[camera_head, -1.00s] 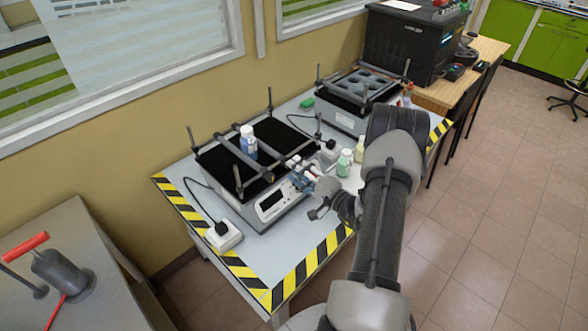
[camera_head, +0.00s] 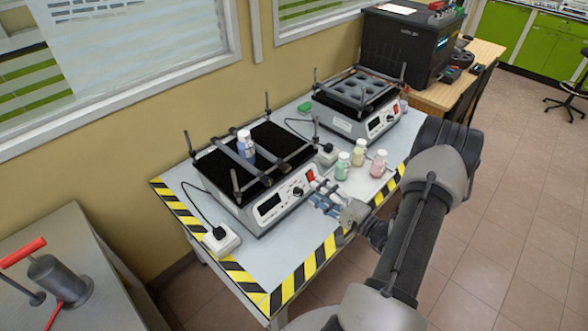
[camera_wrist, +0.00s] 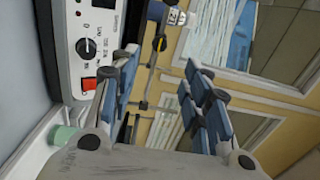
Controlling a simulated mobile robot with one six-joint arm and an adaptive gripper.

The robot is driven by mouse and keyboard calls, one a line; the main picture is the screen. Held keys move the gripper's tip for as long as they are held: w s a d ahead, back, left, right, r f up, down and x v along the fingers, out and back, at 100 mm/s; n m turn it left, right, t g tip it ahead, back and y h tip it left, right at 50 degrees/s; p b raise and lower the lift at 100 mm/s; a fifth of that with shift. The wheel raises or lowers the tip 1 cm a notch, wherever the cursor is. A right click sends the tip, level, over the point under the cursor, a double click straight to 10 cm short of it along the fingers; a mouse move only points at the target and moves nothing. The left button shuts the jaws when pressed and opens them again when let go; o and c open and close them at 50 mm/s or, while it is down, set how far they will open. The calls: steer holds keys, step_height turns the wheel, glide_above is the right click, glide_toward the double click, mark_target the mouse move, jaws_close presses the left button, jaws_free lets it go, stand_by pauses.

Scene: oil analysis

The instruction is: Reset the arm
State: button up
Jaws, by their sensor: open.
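My gripper (camera_head: 325,204) is open and empty in the head view, in front of the near shaker (camera_head: 270,207) and above the front edge of the table. In the wrist view its blue-padded fingers (camera_wrist: 160,105) are spread wide with nothing between them. The shaker's front panel with knob and red switch (camera_wrist: 90,50) shows at the left of the wrist view. A blue-labelled bottle (camera_head: 246,146) stands upright on the near shaker's black platform between the clamp bars.
Green (camera_head: 342,166), yellow (camera_head: 359,153) and pink (camera_head: 379,163) bottles stand on a white tray right of the near shaker. A second shaker (camera_head: 345,120) and a black machine (camera_head: 405,45) stand further back. Open floor (camera_head: 510,190) lies to the right.

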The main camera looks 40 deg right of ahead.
steer(key=w+a+r+n+g+y, duration=0.25)
steer(key=a+r+y, duration=0.2)
steer(key=a, duration=0.25)
steer(key=w+a+r+n+g+y, duration=0.25)
steer(key=a+r+y, duration=0.2)
steer(key=a, duration=0.25)
steer(key=s+a+r+n+g+y, duration=0.1)
steer(key=s+a+r+n+g, duration=0.15)
steer(key=a, duration=0.45)
steer(key=s+a+r+n+g, duration=0.2)
steer(key=a+r+n+g, duration=0.15)
steer(key=a, duration=0.25)
steer(key=s+a+r+n+g+h, duration=0.35)
steer(key=s+a+g, duration=0.25)
steer(key=s+a, duration=0.25)
steer(key=s+d+r+n+t+h, duration=0.2)
steer(key=s+d+r+t+h, duration=0.1)
steer(key=s+h, duration=0.3)
steer(key=shift+s+d+r+t+h, duration=0.2)
steer(key=shift+r+t+h, duration=0.2)
steer(key=shift+r+h, duration=0.6)
